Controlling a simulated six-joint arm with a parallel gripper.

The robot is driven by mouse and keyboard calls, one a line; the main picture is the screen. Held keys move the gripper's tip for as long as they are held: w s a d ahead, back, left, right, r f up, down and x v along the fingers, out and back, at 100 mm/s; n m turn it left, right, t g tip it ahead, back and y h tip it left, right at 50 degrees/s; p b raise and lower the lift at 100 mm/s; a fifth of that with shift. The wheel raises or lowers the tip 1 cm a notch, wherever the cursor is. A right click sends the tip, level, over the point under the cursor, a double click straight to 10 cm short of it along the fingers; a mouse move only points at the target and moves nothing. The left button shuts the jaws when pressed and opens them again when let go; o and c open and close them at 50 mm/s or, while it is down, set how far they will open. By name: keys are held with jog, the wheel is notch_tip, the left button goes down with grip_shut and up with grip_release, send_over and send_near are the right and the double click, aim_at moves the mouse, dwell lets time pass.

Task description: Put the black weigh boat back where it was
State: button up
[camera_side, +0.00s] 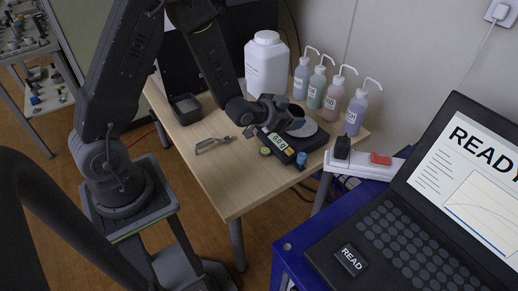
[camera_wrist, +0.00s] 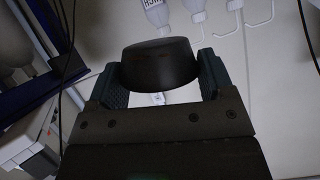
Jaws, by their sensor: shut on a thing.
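The black weigh boat (camera_wrist: 160,64) is between the two fingers of my gripper (camera_wrist: 160,82) in the wrist view, with a finger against each side. In the side view my gripper (camera_side: 290,113) is over the balance, and the boat is a small dark shape that is hard to separate from the fingers. The balance (camera_side: 276,142) is black with a lit green display and a round grey pan (camera_side: 304,129). The boat appears to be above the pan; the exact gap cannot be told.
A dark open square container (camera_side: 186,108) stands at the table's left, with a grey-handled tool (camera_side: 213,144) nearer. A white jar (camera_side: 266,66) and several wash bottles (camera_side: 331,98) line the back. A laptop (camera_side: 420,215) showing READY is at right. The table's front-left is clear.

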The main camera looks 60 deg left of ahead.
jog(key=y, duration=0.1)
jog(key=n, duration=0.1)
jog(key=f+n+y, duration=0.1)
jog(key=shift+w+d+y, duration=0.25)
jog(key=shift+y, duration=0.05)
jog(key=n+y, duration=0.1)
jog(key=f+n+g+y, duration=0.1)
jog(key=n+y, duration=0.1)
jog(key=shift+s+a+f+n+g, duration=0.1)
jog(key=shift+s+f+n+g, duration=0.2)
jog(key=shift+s+n, duration=0.1)
jog(key=s+a+f+n+g+y, duration=0.1)
jog(key=s+f+n+g+y, duration=0.3)
jog(key=s+n+g+y, duration=0.3)
jog(key=n+g, duration=0.5)
jog(key=n, duration=0.3)
send_over(234, 183)
notch_tip(234, 183, down, 2)
jog(key=shift+w+f, duration=0.1)
jog(key=shift+f, duration=3.55)
jog(key=shift+f, duration=0.1)
jog(key=o, duration=0.8)
jog(key=shift+c, duration=0.2)
